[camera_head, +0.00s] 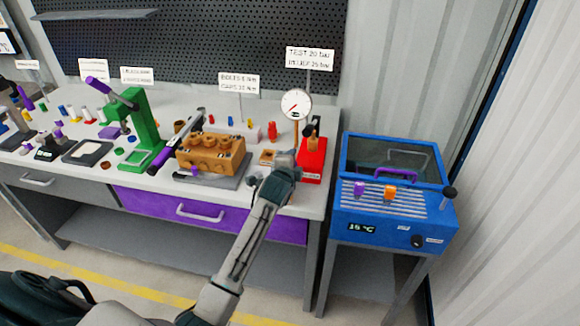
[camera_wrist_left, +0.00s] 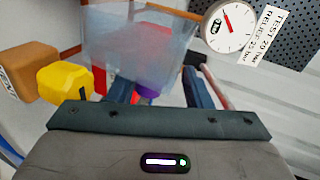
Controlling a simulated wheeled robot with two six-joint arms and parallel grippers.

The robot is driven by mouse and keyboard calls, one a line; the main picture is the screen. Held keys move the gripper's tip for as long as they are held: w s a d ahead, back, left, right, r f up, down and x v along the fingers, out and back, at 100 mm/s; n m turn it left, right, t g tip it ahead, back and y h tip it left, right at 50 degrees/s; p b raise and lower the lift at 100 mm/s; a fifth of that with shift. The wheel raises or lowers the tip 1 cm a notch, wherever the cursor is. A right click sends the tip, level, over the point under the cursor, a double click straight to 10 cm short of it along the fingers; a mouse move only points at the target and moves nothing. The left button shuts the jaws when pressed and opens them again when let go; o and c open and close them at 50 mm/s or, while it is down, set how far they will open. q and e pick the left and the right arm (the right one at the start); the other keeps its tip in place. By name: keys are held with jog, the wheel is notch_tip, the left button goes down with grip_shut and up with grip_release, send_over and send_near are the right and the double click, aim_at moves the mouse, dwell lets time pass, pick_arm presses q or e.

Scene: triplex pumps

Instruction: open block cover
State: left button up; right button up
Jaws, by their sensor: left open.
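A translucent cover (camera_wrist_left: 140,45) stands before my left gripper in the left wrist view, close to the pressure gauge (camera_wrist_left: 230,25). A purple part (camera_wrist_left: 147,92), which may be its handle, shows between the fingers; contact cannot be told. My left gripper (camera_wrist_left: 158,88) is open. In the head view my left gripper (camera_head: 287,160) is at the red test stand (camera_head: 313,162), beside its gauge (camera_head: 296,104). The clear cover is hard to make out there and is partly hidden by my gripper. My right gripper is not in view.
The orange-brown pump block (camera_head: 210,152) sits on a grey plate left of my gripper. A yellow part (camera_wrist_left: 65,82) is close by in the left wrist view. The green press (camera_head: 145,125) stands further left. The blue tank (camera_head: 393,215) stands right of the bench, across a narrow gap.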

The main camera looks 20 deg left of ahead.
pick_arm(q)
jog(key=b+v, duration=0.2)
jog(key=v, duration=0.8)
jog(key=shift+s, duration=0.35)
